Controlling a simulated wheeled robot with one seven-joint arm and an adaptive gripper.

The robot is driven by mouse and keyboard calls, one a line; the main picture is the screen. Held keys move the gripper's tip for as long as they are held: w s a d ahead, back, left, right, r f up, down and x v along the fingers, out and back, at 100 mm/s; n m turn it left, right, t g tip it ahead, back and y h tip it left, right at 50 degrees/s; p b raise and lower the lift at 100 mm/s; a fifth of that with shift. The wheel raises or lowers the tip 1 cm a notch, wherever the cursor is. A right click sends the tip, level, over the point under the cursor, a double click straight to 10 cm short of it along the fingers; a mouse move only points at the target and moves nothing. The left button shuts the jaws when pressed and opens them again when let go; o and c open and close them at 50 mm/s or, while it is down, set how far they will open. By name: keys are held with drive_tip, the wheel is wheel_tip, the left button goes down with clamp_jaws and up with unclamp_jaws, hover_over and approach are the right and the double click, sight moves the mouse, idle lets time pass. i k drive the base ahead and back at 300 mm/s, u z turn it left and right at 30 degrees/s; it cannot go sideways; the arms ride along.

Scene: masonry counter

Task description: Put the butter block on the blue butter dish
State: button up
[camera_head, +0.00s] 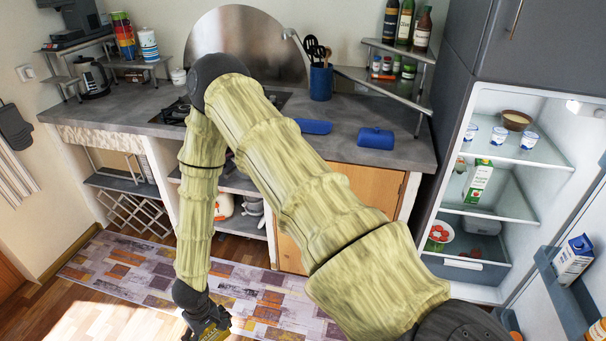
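My gripper (208,326) hangs at the bottom edge, above the floor and rug, and is partly cut off. A small yellow patch shows at it; I cannot tell whether this is part of the gripper or something held. Whether the fingers are open or shut is not clear. On the counter's right part is a blue box-like piece (376,138), which looks like a butter dish lid. A flat blue piece (314,126) lies left of it, partly hidden by my arm, and may be the dish. I cannot make out a butter block for certain.
The fridge stands open at the right, with a juice carton (478,181), jars and a bowl (515,120) on its shelves. Its open door (562,296) holds a milk carton (574,258). A blue utensil pot (321,82) stands behind the blue pieces. The counter's front right is clear.

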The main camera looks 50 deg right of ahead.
sight(311, 128)
drive_tip(key=z, duration=0.7)
drive_tip(key=i, duration=1.1)
drive_tip(key=z, duration=0.75)
